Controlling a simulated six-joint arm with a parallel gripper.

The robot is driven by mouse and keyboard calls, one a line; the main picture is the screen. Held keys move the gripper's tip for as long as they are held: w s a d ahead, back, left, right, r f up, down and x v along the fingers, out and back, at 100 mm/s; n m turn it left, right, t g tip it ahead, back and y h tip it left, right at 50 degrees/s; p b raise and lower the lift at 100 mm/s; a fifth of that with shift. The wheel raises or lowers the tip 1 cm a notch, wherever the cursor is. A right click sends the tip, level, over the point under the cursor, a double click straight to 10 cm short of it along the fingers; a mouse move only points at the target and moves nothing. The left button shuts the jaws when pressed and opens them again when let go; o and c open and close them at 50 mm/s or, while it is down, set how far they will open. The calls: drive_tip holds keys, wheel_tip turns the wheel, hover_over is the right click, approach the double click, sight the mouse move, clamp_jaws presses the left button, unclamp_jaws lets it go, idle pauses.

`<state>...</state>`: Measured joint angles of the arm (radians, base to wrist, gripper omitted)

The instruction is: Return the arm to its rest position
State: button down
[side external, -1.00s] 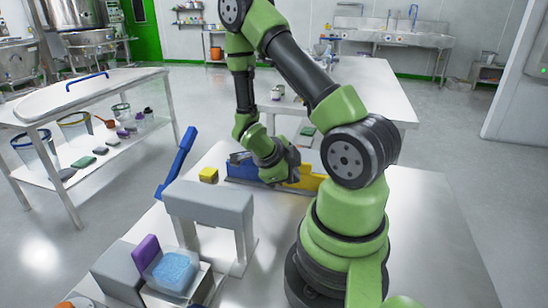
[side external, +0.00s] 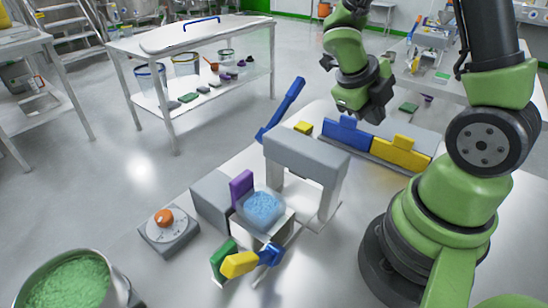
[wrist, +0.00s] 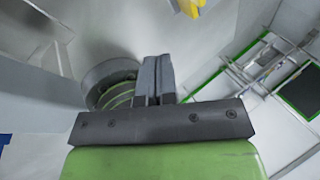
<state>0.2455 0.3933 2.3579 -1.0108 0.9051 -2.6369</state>
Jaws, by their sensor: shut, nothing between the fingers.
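My gripper (side external: 362,108) hangs above the far part of the work table (side external: 345,220) in the side view, just above the blue block (side external: 346,133). In the wrist view its two fingers (wrist: 155,78) are side by side and shut, with nothing seen between them. The arm is bent at the elbow, with its base standing at the right of the table.
A yellow block (side external: 402,152) sits beside the blue one. A tub of blue granules (side external: 263,208), a scale (side external: 168,235) and a bowl of green granules (side external: 72,285) are nearer the camera.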

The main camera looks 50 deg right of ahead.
drive_tip(key=s+a+r+n+t+y, duration=0.1)
drive_tip(key=a+r+n+t+y, duration=0.2)
drive_tip(key=n, duration=1.4)
drive_tip(key=s+a+r+n+t+y, duration=0.1)
drive_tip(key=a+r+n+t+y, duration=0.3)
drive_tip(key=a+r+n+t, duration=0.3)
drive_tip(key=a+r+n, duration=0.5)
drive_tip(key=n, duration=0.6)
drive_tip(key=shift+a+n+t, duration=0.15)
drive_tip(key=shift+n+t, duration=0.15)
drive_tip(key=shift+t, duration=0.1)
